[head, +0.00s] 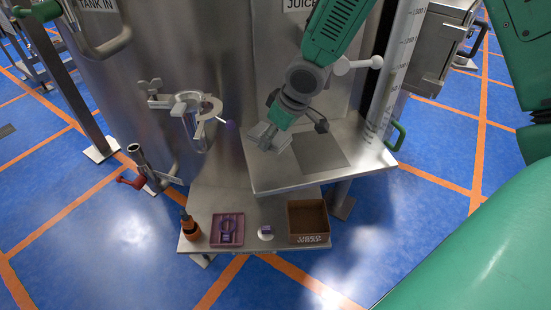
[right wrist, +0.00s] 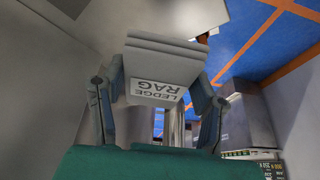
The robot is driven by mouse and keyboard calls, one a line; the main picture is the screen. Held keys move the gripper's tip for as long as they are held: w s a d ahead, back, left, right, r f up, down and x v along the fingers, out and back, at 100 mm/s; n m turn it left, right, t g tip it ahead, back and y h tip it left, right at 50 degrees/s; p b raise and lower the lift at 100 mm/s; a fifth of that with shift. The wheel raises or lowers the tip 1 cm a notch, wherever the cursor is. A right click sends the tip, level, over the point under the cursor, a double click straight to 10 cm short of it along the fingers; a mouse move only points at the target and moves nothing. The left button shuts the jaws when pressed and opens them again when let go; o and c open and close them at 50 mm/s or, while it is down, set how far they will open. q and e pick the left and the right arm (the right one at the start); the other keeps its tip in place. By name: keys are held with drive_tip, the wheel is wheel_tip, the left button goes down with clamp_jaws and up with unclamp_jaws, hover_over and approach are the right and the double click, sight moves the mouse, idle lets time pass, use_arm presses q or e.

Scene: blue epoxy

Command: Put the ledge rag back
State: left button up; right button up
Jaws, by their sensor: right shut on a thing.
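My right gripper (head: 279,138) is shut on the ledge rag (head: 266,136), a folded light-grey pad. In the right wrist view the rag (right wrist: 165,62) sits between the two fingers of the gripper (right wrist: 158,100), and its white label reads "LEDGE RAG". In the head view the rag is over the left part of the steel ledge (head: 280,178), left of a dark grey square patch (head: 320,153). I cannot tell whether the rag touches the ledge. My left gripper is not in view.
A lower steel shelf (head: 210,196) holds an amber bottle (head: 190,230), a purple tray (head: 227,230), a small purple item (head: 266,232) and a brown box (head: 308,220). A clamped clear vessel (head: 194,130) hangs left of the gripper. A graduated tube (head: 396,75) stands at the right.

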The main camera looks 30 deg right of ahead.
drive_tip(key=b, duration=0.1)
hover_over(273, 169)
drive_tip(key=f, duration=0.6)
drive_tip(key=shift+a, duration=0.2)
drive_tip(key=f, duration=0.1)
drive_tip(key=d+f, duration=0.1)
drive_tip(key=f, duration=0.1)
drive_tip(key=shift+s+d+f, duration=0.1)
drive_tip(key=shift+s+f, duration=0.05)
drive_tip(key=shift+f, duration=0.1)
drive_tip(key=shift+f+b, duration=0.3)
drive_tip(key=shift+f, duration=0.1)
drive_tip(key=shift+a+r, duration=0.1)
drive_tip(key=shift+a, duration=0.4)
drive_tip(key=shift+f, duration=0.3)
drive_tip(key=o, duration=1)
drive_tip(key=shift+s, duration=0.15)
drive_tip(key=shift+c, duration=0.2)
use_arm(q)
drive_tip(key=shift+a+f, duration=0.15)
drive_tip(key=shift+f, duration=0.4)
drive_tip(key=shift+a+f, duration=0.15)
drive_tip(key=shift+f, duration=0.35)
use_arm(e)
drive_tip(key=shift+o, duration=0.3)
drive_tip(key=shift+d+f, duration=0.25)
